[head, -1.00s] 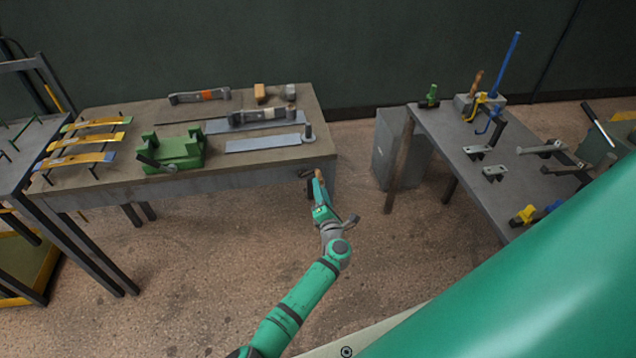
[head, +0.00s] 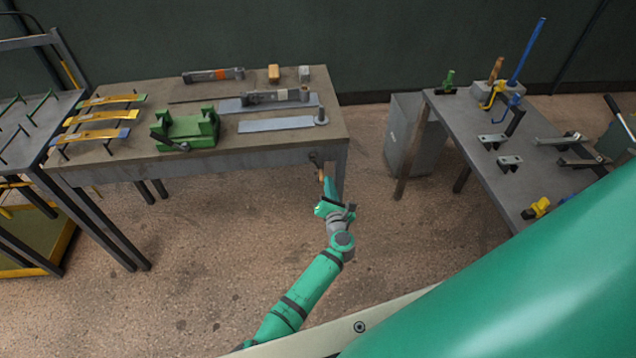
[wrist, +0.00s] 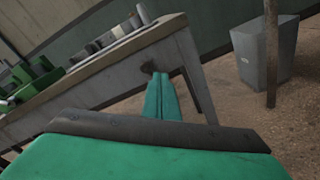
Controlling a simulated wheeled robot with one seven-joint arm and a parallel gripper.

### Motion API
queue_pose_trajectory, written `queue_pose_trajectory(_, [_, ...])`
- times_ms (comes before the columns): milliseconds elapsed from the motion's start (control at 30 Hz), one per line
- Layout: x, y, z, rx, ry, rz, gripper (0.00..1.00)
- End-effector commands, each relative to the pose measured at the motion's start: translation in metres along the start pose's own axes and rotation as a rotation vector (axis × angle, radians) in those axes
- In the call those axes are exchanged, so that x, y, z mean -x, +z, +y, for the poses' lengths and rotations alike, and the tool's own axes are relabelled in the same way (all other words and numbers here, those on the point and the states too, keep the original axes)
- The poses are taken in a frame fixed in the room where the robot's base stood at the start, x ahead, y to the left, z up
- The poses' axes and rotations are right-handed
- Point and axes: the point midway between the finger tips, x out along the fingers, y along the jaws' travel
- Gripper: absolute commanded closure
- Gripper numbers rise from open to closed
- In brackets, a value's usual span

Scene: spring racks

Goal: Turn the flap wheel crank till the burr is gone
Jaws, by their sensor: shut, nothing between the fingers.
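A small dark crank (head: 314,158) sticks out from the front face of the workbench near its right corner, with an orange-brown grip (head: 321,174) below it. My gripper (head: 327,183) is shut and empty, its green fingertips right by that grip; I cannot tell whether they touch. In the wrist view my shut fingers (wrist: 163,76) point at the bench front, and a dark part of the crank (wrist: 147,67) shows just beyond the tips. I cannot make out the flap wheel or a burr; grey flat steel leaves (head: 276,124) lie on the bench top above.
The workbench (head: 225,165) also bears a green vise-like fixture (head: 186,130) and tools. A grey bin (head: 412,140) and a second table (head: 465,165) stand at right. Floor between is clear.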

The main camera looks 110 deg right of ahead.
Motion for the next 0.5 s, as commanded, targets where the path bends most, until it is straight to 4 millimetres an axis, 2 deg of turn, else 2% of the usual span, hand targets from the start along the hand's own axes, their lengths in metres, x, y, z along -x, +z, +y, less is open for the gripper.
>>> queue_pose_trajectory(200, [-0.001,-0.029,-0.006,0.553,-0.058,0.062,1.0])
queue_pose_trajectory(500, [0.0,-0.059,-0.011,1.341,-0.087,0.164,1.0])
